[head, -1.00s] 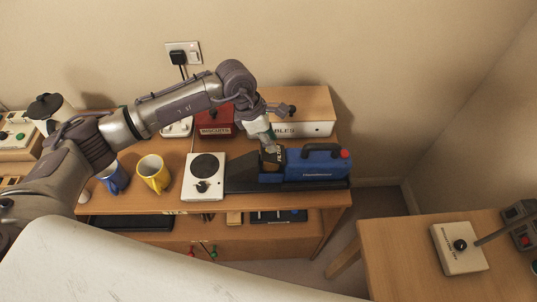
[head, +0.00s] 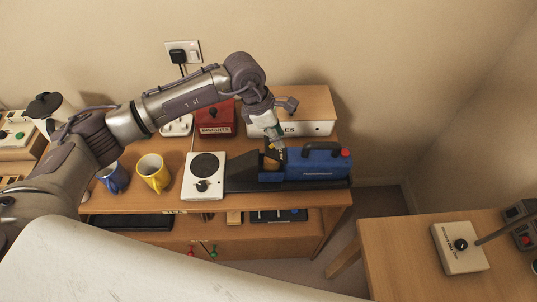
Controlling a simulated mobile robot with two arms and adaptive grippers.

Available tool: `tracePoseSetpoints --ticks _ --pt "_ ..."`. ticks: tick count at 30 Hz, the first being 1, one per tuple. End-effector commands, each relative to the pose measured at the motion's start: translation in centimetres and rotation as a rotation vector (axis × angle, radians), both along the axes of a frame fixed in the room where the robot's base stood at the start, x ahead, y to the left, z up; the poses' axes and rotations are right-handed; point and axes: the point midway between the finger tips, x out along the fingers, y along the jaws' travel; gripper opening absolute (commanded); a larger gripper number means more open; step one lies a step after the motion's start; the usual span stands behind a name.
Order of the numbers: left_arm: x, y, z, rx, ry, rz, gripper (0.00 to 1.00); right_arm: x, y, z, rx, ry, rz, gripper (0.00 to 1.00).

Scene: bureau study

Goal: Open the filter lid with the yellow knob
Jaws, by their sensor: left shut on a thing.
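A blue machine (head: 318,166) with a black carrying handle and a red button lies on a black tray-like base on the wooden desk. At its left end is a small dark lid (head: 282,156), standing up, with a brownish opening (head: 269,163) beside it. My left gripper (head: 279,147) comes down from above at this end. It is shut on a small yellow piece at the lid, which looks like the yellow knob and is mostly hidden by the fingers. My right gripper is not in view.
Left of the machine stand a white hotplate (head: 204,172), a yellow mug (head: 152,173) and a blue mug (head: 113,178). Behind are a red biscuit tin (head: 216,119) and a wooden-topped white box (head: 305,104). A side table (head: 395,245) stands at right.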

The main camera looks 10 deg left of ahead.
Motion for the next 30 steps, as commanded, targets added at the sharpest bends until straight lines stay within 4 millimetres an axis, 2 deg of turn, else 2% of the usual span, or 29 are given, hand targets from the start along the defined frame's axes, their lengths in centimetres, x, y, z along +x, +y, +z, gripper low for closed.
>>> tracePoseSetpoints --ticks 5,6,15,25,30 --pt "0.4 -1.1 0.6 -0.007 -0.007 -0.004 0.07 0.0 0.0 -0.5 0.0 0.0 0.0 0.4" --pt "0.4 -1.2 0.6 -0.007 -0.006 -0.003 0.0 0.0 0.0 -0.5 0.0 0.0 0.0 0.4" --pt "0.4 -1.2 0.5 -0.003 -0.003 -0.002 0.0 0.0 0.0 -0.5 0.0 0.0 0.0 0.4" --pt "1.0 -3.4 1.2 -0.001 -0.002 -0.002 0.0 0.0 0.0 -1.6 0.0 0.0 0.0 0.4" --pt "1.1 -3.7 1.5 -0.001 -0.002 -0.001 0.0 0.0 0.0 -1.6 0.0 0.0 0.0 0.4"
